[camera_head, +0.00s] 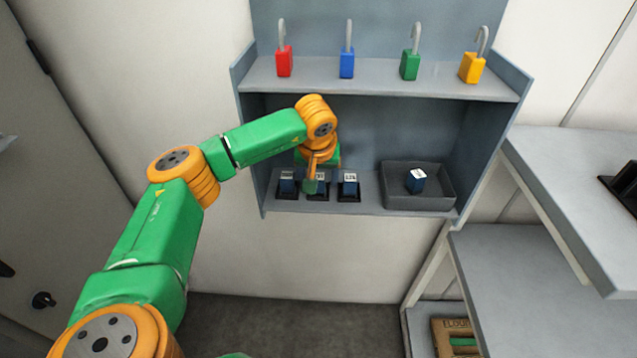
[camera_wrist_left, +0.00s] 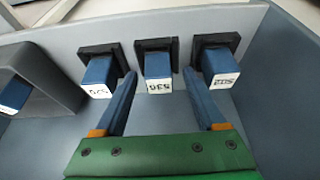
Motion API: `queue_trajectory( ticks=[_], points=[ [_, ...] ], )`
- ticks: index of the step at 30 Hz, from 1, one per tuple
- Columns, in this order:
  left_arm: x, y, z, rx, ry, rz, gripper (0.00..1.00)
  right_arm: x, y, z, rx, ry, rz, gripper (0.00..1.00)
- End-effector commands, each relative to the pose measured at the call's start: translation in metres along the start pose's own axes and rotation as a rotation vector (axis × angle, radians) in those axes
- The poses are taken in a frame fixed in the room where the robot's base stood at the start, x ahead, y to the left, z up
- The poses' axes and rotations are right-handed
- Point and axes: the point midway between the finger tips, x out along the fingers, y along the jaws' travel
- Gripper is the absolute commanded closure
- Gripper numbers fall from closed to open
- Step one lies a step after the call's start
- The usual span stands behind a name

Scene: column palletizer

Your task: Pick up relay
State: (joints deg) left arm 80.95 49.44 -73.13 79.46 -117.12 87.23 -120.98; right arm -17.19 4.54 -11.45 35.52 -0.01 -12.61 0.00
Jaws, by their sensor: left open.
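Three blue relays with white labels stand in black sockets on the lower shelf: a left one (camera_head: 287,182), a middle one (camera_head: 320,177) partly hidden by my gripper, and a right one (camera_head: 349,182). A fourth relay (camera_head: 417,180) sits in a grey tray (camera_head: 452,203) to their right. My left gripper (camera_head: 311,186) is at the middle relay. In the left wrist view, its open fingers (camera_wrist_left: 159,74) lie on either side of the middle relay (camera_wrist_left: 158,66); I cannot tell whether they touch it. My right gripper is not in view.
The upper shelf (camera_head: 378,84) above my left wrist holds red (camera_head: 284,62), blue (camera_head: 347,64), green (camera_head: 410,66) and yellow (camera_head: 472,68) padlocks with open shackles. Cabinet side walls bound the lower shelf. Grey counters (camera_head: 570,180) stand at the right.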

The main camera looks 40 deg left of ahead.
Motion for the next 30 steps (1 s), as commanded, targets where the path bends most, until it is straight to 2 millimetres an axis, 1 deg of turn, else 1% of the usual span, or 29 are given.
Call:
queue_trajectory(
  ticks=[3, 4, 5, 6, 8, 9, 12, 20, 23, 26, 29, 30],
  points=[
    [0.0, 0.0, 0.0, 0.0, 0.0, 0.001, 0.28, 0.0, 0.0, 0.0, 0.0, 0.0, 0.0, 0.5],
    [0.0, 0.0, 0.0, 0.0, 0.0, 0.001, 0.3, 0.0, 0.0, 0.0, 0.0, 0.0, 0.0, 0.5],
    [0.0, 0.0, 0.0, 0.0, 0.0, 0.001, 0.38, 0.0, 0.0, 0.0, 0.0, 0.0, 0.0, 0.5],
    [0.0, 0.0, 0.0, 0.0, 0.0, 0.001, 0.49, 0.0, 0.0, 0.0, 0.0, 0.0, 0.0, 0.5],
    [-0.001, 0.0, 0.0, -0.001, 0.0, 0.001, 0.65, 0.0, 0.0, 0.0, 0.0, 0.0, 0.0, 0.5],
    [-0.001, 0.0, 0.0, -0.001, 0.0, 0.001, 0.76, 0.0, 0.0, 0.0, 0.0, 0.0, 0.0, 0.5],
    [-0.001, 0.0, 0.0, -0.001, 0.0, 0.001, 1.0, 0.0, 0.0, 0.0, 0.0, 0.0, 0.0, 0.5],
    [-0.001, 0.0, 0.0, -0.001, 0.0, 0.002, 1.0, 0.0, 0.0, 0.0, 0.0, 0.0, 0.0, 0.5],
    [-0.006, 0.001, 0.002, -0.001, 0.002, 0.004, 1.0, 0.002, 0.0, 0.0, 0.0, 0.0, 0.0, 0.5],
    [-0.02, 0.001, 0.009, 0.0, 0.002, 0.005, 1.0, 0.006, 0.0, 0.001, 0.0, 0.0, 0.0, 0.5],
    [-0.036, 0.001, 0.024, 0.003, 0.001, 0.006, 1.0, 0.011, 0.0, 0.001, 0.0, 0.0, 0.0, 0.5],
    [-0.044, 0.001, 0.03, 0.004, 0.005, 0.005, 1.0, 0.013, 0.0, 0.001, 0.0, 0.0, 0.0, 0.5]
  ],
)
